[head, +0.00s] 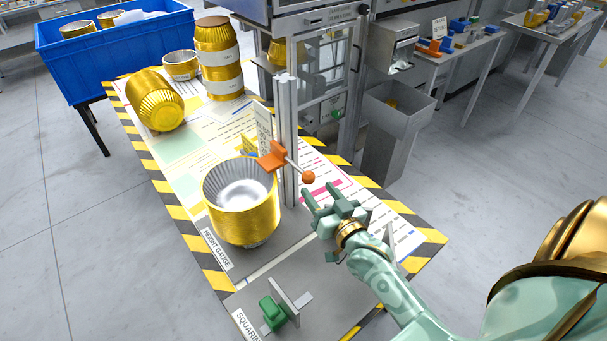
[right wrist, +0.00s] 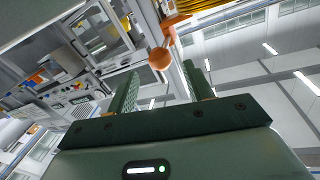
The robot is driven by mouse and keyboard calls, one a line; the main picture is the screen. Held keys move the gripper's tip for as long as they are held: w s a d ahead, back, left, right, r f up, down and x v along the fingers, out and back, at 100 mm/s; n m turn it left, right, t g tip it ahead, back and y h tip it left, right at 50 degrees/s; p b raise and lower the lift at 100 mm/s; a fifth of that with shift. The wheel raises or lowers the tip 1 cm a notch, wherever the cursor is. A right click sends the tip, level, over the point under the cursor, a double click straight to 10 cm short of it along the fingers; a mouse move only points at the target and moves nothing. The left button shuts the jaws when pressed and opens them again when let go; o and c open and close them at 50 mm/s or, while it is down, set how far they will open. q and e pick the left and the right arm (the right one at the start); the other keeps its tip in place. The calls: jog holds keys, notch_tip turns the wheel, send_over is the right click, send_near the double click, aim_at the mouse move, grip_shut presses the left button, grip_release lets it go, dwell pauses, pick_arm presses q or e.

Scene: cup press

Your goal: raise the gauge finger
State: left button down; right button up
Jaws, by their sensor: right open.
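The orange gauge finger (head: 271,157) sits on an upright metal post (head: 288,140), beside a scale strip, at the far right rim of a gold cup (head: 240,215). A thin rod runs from it to an orange ball knob (head: 308,178). In the right wrist view the knob (right wrist: 159,58) shows ahead, between the lines of the two fingers. My right gripper (head: 321,188) is open and empty, just right of and below the knob in the head view. I cannot tell how large the gap to the knob is. My left gripper is not in view.
The gold cup stands open end up on the height gauge plate. Stacked gold cups (head: 218,60) and a tipped one (head: 155,102) stand behind. A machine frame (head: 325,75) rises at the back. A blue crate (head: 120,55) is far left.

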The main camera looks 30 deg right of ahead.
aim_at(305, 173)
jog(key=w, duration=0.2)
jog(key=w+b, duration=0.1)
jog(key=w, duration=0.2)
jog(key=w+d+b, duration=0.1)
jog(key=w, duration=0.2)
jog(key=shift+w, duration=0.1)
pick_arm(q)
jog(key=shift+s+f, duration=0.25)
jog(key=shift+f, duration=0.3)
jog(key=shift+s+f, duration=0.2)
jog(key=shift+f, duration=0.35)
